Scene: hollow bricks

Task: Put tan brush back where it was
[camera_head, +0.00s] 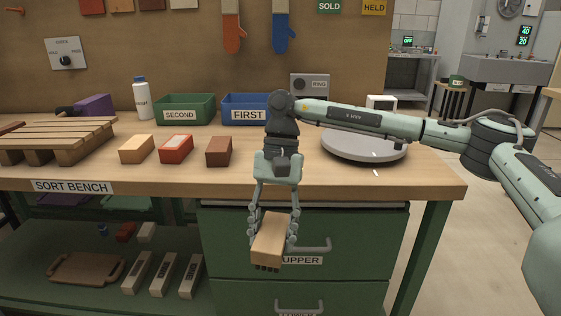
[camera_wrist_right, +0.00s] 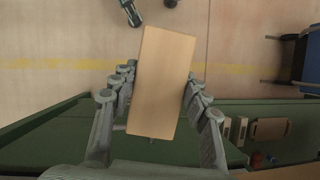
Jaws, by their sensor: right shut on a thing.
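The tan brush (camera_head: 268,237) is a tan block with dark bristles showing at its lower end in the head view. My right gripper (camera_head: 271,245) is shut on it, with one finger along each side. It is held in the air at the bench's front, before the green UPPER drawer (camera_head: 235,240), and hides part of that drawer. In the right wrist view the tan block (camera_wrist_right: 160,85) fills the space between the fingers (camera_wrist_right: 157,95), slightly tilted. My left gripper is not in view.
On the sort bench (camera_head: 400,184) stand a tan brick (camera_head: 136,150), a red brick (camera_head: 176,149), a brown brick (camera_head: 218,151), a green SECOND bin (camera_head: 184,110), a blue FIRST bin (camera_head: 240,112) and a round grey turntable (camera_head: 365,146). A wooden pallet (camera_head: 60,138) lies left. The UPPER drawer handle (camera_head: 318,246) sticks out beside the brush.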

